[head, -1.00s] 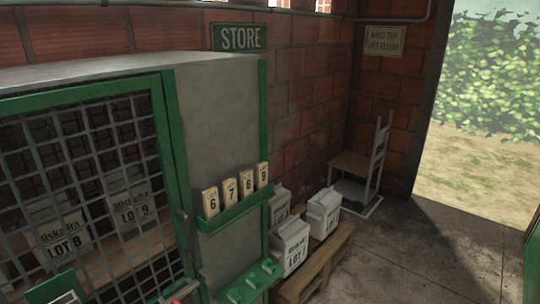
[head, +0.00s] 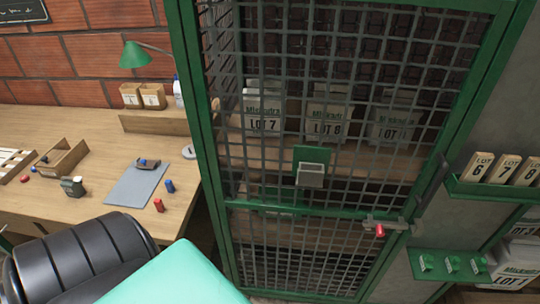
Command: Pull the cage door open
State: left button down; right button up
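The cage door (head: 301,211) fills the middle of the head view. It has a green frame and grey wire mesh, and it looks closed. A dark upright handle (head: 431,183) is at its right edge. A grey latch with a red knob (head: 380,231) is on the right, at the height of the green crossbar. A small green and grey holder (head: 311,175) hangs on the mesh. Behind the mesh, white bags marked LOT 7 (head: 262,112) and LOT 8 (head: 327,120), and another bag, stand on a wooden shelf. Neither of my grippers shows.
A wooden desk (head: 60,125) with a green lamp (head: 132,56), a grey mat (head: 140,183) and small items stands left of the cage. Right of the door, a green rack (head: 495,190) holds lot tags above a green peg strip (head: 450,265).

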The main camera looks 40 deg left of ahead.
aim_at(310, 164)
jog(key=u, duration=1)
